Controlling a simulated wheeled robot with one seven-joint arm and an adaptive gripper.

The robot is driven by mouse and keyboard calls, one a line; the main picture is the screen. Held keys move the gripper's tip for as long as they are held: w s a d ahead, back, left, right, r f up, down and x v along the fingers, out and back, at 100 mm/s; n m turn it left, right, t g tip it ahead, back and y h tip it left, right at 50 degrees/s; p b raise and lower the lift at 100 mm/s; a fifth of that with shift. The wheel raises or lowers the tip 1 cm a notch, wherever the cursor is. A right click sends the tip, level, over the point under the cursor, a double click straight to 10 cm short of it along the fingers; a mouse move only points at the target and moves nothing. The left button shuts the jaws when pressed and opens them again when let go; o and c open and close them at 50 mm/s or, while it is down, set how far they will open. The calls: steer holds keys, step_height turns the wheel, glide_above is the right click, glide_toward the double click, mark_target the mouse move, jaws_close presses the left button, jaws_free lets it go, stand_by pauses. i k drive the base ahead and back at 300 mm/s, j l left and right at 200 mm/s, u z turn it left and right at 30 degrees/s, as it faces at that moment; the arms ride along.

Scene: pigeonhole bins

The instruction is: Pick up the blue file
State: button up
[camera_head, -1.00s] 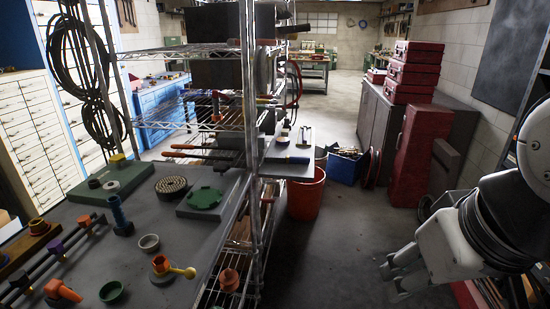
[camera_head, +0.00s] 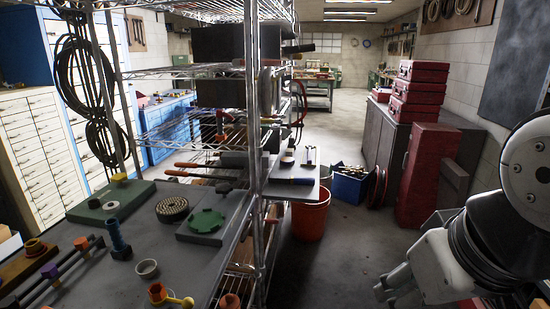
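No thing in view can be made out for certain as the blue file. A dark blue bar (camera_head: 292,181) lies along the front edge of a small grey shelf top beside the wire rack. Several long tools with reddish-brown handles (camera_head: 190,165) lie on the rack's shelf, partly hidden by its posts; their details are too small to tell. My gripper (camera_head: 388,289) hangs at the lower right, far from the rack, over the floor. Its fingertips are small and dark, and I cannot tell whether they are open.
The wire rack (camera_head: 258,120) stands at centre. A grey worktop (camera_head: 95,265) with a green board, a blue upright tool and several fittings fills the lower left. An orange bucket (camera_head: 308,215) and a blue crate (camera_head: 350,187) stand on the floor. Red cases (camera_head: 418,92) are at right.

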mark_target(292, 180)
steer(key=i+l, duration=0.3)
steer(key=i, duration=0.25)
steer(key=i+l+u, duration=0.1)
steer(key=i+l, duration=0.25)
steer(key=i, duration=0.25)
steer(key=i+l, duration=0.35)
steer(key=i, duration=0.2)
steer(key=i+l, duration=0.35)
steer(key=i, duration=0.2)
steer(key=j+u, duration=0.05)
